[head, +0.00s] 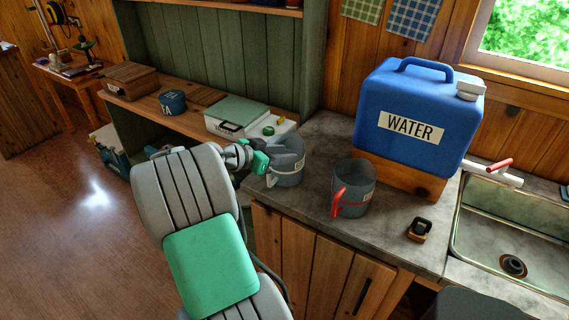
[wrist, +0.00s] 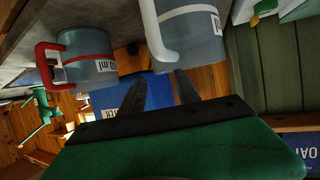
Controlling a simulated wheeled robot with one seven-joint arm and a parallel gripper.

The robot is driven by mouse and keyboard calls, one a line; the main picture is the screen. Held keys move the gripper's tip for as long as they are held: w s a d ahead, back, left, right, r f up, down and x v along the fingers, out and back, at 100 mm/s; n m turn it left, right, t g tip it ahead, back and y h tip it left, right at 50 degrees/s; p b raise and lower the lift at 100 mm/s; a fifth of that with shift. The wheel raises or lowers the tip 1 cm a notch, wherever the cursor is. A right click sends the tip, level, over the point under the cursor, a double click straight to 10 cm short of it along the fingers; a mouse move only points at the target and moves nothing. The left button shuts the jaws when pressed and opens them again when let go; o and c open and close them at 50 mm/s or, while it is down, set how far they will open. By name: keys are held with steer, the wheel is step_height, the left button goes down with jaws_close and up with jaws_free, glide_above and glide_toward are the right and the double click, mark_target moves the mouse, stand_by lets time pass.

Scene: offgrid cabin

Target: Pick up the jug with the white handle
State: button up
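The jug with the white handle (head: 290,165) is a grey, see-through measuring jug standing upright on the grey counter, near its left edge. In the wrist view, this jug (wrist: 196,38) appears upside down, with its white handle (wrist: 152,32) towards my fingers. My gripper (head: 264,162) is beside the jug's handle side in the head view, partly covering the handle. In the wrist view, my gripper (wrist: 160,82) has its two dark fingers apart with nothing gripped. The handle's end is just beyond the fingertips. A similar jug with a red handle (head: 358,186) stands to the right.
A blue water container (head: 395,92) stands on a wooden block behind the jugs. A small black-and-orange item (head: 419,229) lies on the counter near the sink (head: 505,262). A white box with a green lid (head: 238,114) is on the shelf at left.

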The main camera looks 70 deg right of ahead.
mark_target(302, 153)
steer(key=x, duration=0.5)
steer(key=shift+s+d+f+p, duration=0.1)
steer(key=shift+d+f+p, duration=0.05)
steer(key=shift+d+p, duration=0.2)
steer(key=shift+a, duration=0.1)
steer(key=shift+c, duration=0.6)
jaws_close()
